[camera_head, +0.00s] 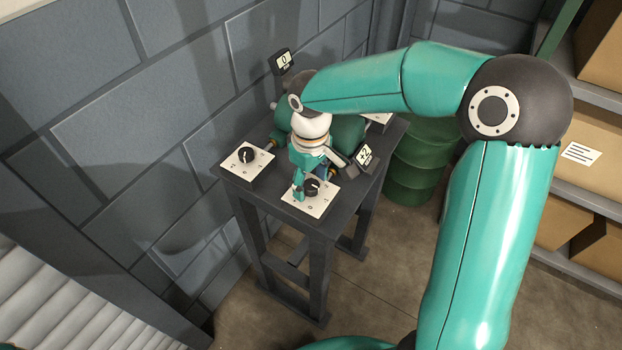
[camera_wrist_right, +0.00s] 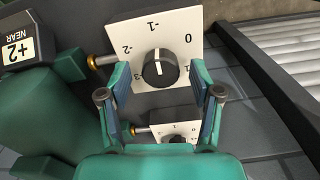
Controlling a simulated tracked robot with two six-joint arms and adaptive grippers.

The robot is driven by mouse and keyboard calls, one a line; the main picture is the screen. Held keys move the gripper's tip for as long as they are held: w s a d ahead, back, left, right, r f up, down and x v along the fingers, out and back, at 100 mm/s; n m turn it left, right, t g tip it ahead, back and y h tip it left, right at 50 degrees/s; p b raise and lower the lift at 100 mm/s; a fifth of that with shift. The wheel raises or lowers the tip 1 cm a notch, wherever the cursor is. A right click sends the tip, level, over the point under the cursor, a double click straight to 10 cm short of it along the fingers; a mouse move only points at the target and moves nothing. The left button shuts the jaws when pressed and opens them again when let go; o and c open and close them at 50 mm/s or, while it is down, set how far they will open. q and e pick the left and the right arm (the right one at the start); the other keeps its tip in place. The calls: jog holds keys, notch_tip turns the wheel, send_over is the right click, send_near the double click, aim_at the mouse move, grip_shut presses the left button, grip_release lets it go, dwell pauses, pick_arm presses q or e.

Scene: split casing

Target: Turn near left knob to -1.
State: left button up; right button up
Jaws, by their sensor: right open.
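The near dial plate (camera_head: 297,206) is white and lies at the table's front edge, with a black knob (camera_head: 311,189) on it. In the right wrist view the same knob (camera_wrist_right: 159,70) stands between my right gripper's fingers, on a white plate (camera_wrist_right: 188,22) marked with -3, -2, -1 and 0. A pale mark on the knob's top is nearest to -1 in that view. A small display (camera_head: 365,155) labelled NEAR reads +2. My right gripper (camera_wrist_right: 160,92) is open around the knob, with gaps on both sides. My left gripper is not in view.
Another dial plate with a knob (camera_head: 246,155) lies on the table (camera_head: 232,176) at left. A second display (camera_head: 284,60) reads 0. Green machine parts (camera_head: 347,135) stand behind my gripper. A green barrel (camera_head: 420,160) and box shelves are to the right. Floor in front is clear.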

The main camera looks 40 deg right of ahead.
aim_at(311, 184)
jog(key=shift+r, duration=0.1)
notch_tip(311, 184, up, 12)
dwell(0.5)
jog(key=shift+f, duration=0.2)
